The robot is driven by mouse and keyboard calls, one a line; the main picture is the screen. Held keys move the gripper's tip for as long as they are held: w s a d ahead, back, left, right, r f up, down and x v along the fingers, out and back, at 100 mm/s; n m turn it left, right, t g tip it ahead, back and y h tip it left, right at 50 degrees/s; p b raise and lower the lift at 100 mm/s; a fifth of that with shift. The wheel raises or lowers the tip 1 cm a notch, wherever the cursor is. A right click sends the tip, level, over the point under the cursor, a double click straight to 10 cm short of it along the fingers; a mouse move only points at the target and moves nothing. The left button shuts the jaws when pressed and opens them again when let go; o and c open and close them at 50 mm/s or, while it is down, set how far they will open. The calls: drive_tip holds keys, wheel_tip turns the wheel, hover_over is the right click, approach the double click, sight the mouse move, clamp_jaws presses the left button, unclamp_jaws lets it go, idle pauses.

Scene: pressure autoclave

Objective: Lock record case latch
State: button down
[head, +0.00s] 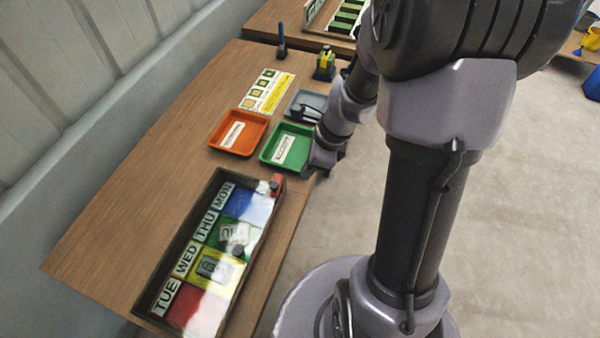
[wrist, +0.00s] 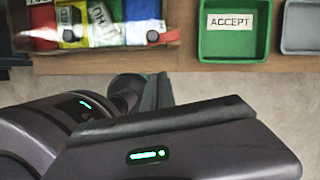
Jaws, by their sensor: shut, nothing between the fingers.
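The record case (head: 172,268) is a long dark wooden tray on the table, with day labels MON, THU, WED and TUE beside coloured cells. A clear cover with glare seems to lie over it. A small red part (head: 276,184), perhaps the latch, sits at its MON end corner; in the wrist view a red part (wrist: 172,36) shows at the case's right end. My gripper (head: 322,166) is shut and empty, beyond the table's edge, beside the green tray and apart from the case. The latch's exact state is too small to tell.
A green ACCEPT tray (head: 270,157), an orange tray (head: 215,141) and a grey tray (head: 296,110) stand beyond the case. A printed card (head: 267,92) and a small stand (head: 325,64) lie farther back. The table's left part is bare.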

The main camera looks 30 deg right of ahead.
drive_tip(key=p+v, duration=0.1)
drive_tip(key=v, duration=0.3)
drive_tip(key=shift+s, duration=0.1)
